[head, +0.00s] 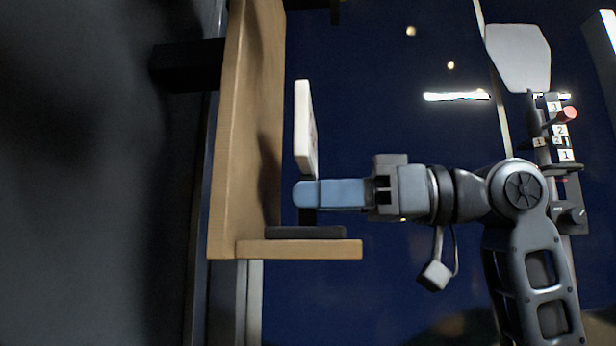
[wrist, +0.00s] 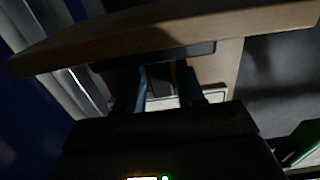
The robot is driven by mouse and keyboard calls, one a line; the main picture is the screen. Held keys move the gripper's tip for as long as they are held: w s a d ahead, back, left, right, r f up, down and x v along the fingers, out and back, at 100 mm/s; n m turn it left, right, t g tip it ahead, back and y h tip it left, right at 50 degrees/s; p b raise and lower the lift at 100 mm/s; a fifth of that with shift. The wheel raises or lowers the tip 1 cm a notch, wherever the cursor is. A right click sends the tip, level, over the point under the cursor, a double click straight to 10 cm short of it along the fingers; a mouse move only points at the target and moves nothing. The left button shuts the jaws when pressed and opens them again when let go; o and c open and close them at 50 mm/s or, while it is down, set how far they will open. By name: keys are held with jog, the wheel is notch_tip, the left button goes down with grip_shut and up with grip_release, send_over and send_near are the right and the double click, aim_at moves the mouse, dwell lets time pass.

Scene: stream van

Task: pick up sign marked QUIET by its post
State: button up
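The sign (head: 303,125) is a white panel seen nearly edge-on in the head view; its lettering is not readable. Its dark post (head: 307,216) shows below the panel, and its flat black base (head: 305,232) rests on the wooden shelf. My gripper (head: 308,194) reaches in from the right with blue fingers level with the post, just under the panel. The wrist view shows my gripper (wrist: 164,92) with two fingers apart and part of the white panel (wrist: 162,103) between them. The post is dark and hard to make out there; I see no clear contact.
The wooden shelf (head: 335,250) has a tall upright board (head: 240,130) close behind the sign. A black bracket (head: 187,66) is left of the board. A rack with numbered labels (head: 557,140) stands at the far right.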

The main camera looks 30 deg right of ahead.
grip_shut()
jog(key=shift+r, duration=0.15)
